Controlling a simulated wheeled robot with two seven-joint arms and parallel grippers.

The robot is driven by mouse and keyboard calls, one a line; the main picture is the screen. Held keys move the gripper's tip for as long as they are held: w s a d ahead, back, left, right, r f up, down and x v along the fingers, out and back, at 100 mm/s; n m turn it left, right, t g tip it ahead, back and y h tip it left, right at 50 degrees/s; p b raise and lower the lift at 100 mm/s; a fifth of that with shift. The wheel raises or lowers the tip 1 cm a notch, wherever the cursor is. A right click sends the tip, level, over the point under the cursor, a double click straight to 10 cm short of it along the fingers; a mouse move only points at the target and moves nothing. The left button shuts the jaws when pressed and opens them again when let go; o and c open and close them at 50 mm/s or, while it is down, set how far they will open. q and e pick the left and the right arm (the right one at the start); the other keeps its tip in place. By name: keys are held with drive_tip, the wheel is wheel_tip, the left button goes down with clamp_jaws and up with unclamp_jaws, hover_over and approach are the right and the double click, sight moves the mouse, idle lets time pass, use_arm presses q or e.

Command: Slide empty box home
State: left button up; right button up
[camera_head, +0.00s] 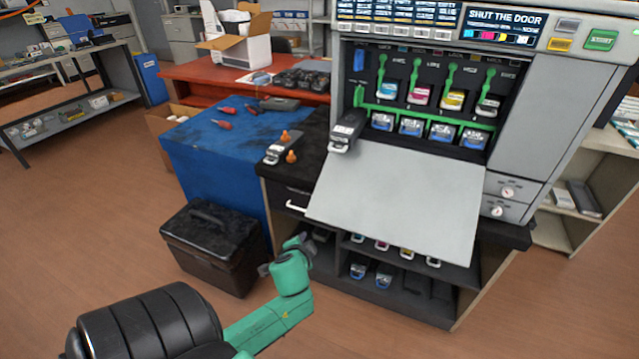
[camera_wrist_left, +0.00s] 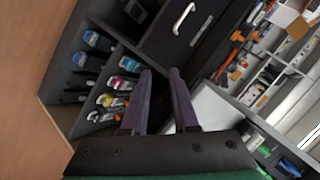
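A dark box with a pale front end (camera_head: 347,130), which looks like the task's empty box, juts out at the left side of the open printer bay. How far in it sits is hard to tell. The grey printer (camera_head: 555,95) has its front door (camera_head: 405,195) folded down. My left gripper (camera_head: 303,242) is low, left of the lowered door and below the box, apart from it. In the left wrist view its two dark fingers (camera_wrist_left: 161,72) stand apart with nothing between them, facing the cabinet shelves. My right gripper is not in view.
A grey unit with orange knobs (camera_head: 283,148) lies on the black counter. A blue-topped bench (camera_head: 205,135) holds red-handled tools. A black case (camera_head: 212,245) stands on the floor. Shelves under the printer hold several cartridges (camera_head: 358,271). Open floor lies left.

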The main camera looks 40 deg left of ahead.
use_arm(q)
wheel_tip(320, 180, up, 10)
drive_tip(key=w+a+m+t+y, duration=0.1)
drive_tip(key=w+t+y, duration=0.1)
drive_tip(key=t, duration=0.1)
drive_tip(key=m+t+h, duration=0.2)
drive_tip(key=m+t, duration=0.4)
drive_tip(key=m, duration=0.3)
approach(335, 150)
drive_tip(key=x, duration=0.3)
drive_tip(key=b+x, duration=0.1)
drive_tip(key=x, duration=0.1)
drive_tip(key=b+x, duration=0.1)
drive_tip(key=x, duration=0.2)
drive_tip(key=shift+w+a+f, duration=0.15)
drive_tip(key=shift+w+f, duration=0.1)
drive_tip(key=shift+w, duration=0.15)
drive_tip(key=shift+w+a+r, duration=0.15)
drive_tip(key=shift+w, duration=0.4)
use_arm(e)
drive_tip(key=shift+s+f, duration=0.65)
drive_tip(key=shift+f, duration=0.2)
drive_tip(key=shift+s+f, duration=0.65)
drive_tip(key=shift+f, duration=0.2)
use_arm(q)
clamp_jaws()
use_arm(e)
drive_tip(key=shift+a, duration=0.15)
